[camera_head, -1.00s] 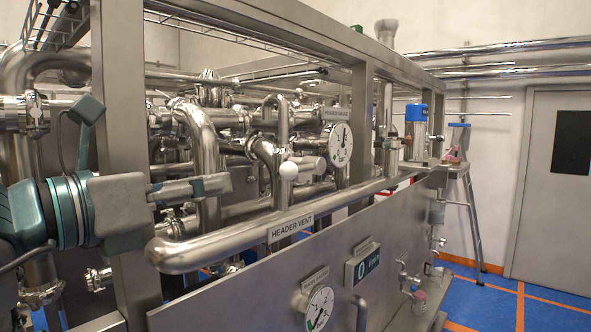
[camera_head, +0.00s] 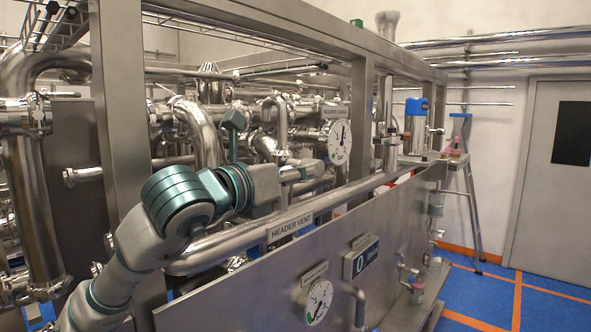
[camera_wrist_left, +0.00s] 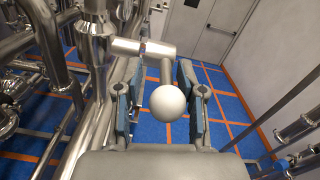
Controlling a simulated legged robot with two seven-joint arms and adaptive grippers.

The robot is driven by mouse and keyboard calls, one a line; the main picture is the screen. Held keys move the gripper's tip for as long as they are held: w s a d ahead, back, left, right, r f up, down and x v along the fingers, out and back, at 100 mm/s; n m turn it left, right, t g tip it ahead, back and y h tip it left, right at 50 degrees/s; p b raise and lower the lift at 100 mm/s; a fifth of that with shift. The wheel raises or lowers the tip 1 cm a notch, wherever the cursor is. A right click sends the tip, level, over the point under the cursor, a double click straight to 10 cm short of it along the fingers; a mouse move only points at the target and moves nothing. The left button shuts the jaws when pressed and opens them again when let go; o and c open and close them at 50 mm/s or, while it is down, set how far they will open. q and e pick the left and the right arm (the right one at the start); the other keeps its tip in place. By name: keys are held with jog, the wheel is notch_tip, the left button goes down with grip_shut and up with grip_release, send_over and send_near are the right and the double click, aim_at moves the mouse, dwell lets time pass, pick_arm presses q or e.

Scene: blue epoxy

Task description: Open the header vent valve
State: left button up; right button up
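The header vent valve's handle shows in the left wrist view as a white ball knob (camera_wrist_left: 168,103) on a short metal stem, joined to a metal crossbar (camera_wrist_left: 145,48). My left gripper (camera_wrist_left: 158,72) is open, with one finger on each side of the knob. There seems to be a gap to both fingers; whether either touches is hard to tell. In the head view my left gripper (camera_head: 303,172) is beside the pipe above the "HEADER VENT" label (camera_head: 290,226) and hides the knob. My right gripper is not in view.
A round gauge (camera_head: 339,142) is just behind the gripper. A long horizontal pipe (camera_head: 240,240) runs below my forearm. Dense piping fills the back. A stepladder (camera_head: 466,200) stands at the right on blue floor.

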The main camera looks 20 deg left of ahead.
aim_at(312, 162)
pick_arm(q)
jog(key=shift+w+d, duration=0.1)
jog(key=shift+d, duration=0.25)
jog(key=shift+c, duration=0.4)
grip_shut()
jog(key=shift+r+g+p, duration=0.35)
jog(key=shift+g+p, duration=0.05)
jog(key=shift+p, duration=0.4)
jog(key=g+p, duration=0.1)
jog(key=p, duration=0.3)
jog(key=r+g+y+p, duration=0.1)
jog(key=g+p, duration=0.1)
jog(key=p, duration=0.1)
jog(key=r+g+y+p, duration=0.1)
jog(key=g+p, duration=0.1)
jog(key=p, duration=0.2)
jog(key=shift+w+r+p, duration=0.25)
jog(key=shift+p, duration=0.05)
jog(key=shift+w+g+p, duration=0.1)
jog(key=shift+g+p, duration=0.3)
jog(key=shift+p, duration=0.3)
